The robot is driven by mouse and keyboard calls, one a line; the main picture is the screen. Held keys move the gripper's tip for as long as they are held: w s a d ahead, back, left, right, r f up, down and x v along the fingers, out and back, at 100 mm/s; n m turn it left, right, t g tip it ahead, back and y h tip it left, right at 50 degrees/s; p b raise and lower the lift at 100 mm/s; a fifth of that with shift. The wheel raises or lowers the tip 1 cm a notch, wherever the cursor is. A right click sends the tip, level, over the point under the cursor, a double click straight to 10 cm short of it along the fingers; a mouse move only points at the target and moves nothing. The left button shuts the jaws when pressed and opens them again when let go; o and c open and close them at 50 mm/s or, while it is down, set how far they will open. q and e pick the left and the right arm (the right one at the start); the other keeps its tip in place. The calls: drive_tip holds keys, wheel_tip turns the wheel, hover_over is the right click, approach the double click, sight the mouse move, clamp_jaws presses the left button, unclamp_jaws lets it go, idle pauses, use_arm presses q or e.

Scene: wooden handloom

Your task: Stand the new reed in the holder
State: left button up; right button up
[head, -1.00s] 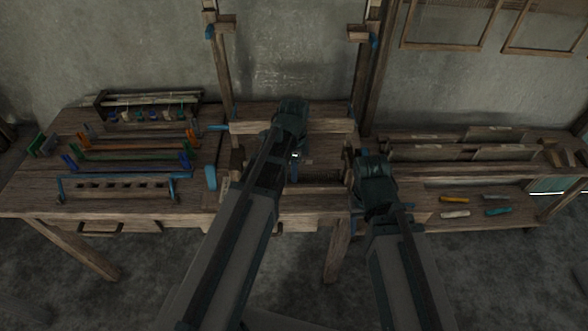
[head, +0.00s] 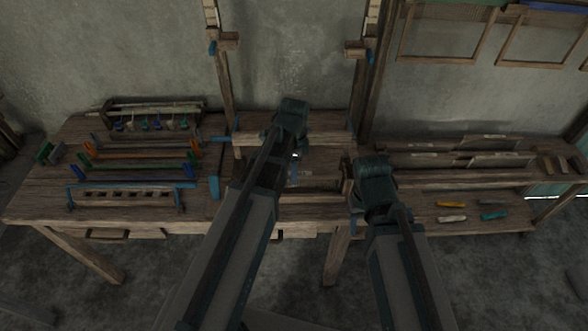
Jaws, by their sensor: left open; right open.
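Several long, thin reed-like bars with coloured ends lie in rows on the left of the bench: one with orange ends (head: 145,153), one with green ends (head: 135,166) and one with blue ends (head: 130,180). I cannot tell which is the new reed. The wooden loom frame (head: 250,137) stands in the middle; I cannot tell which part is the holder. My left gripper (head: 296,172) is over the loom, mostly hidden by its own arm. My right gripper (head: 349,180) is at the loom's right side, partly hidden by its wrist. Both look empty.
A blue-ended rack with slots (head: 120,194) lies along the bench's front left. A rack with hanging pieces (head: 155,110) is behind. The right table holds long wooden slats (head: 440,176) and small coloured tools (head: 450,204). Loom uprights (head: 362,90) rise at the back.

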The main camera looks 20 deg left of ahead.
use_arm(q)
wheel_tip(320, 180, up, 9)
drive_tip(key=p, duration=0.7)
drive_tip(key=shift+f+p, duration=0.15)
drive_tip(key=shift+p, duration=0.15)
use_arm(e)
wheel_tip(320, 180, up, 9)
drive_tip(key=shift+f, duration=0.15)
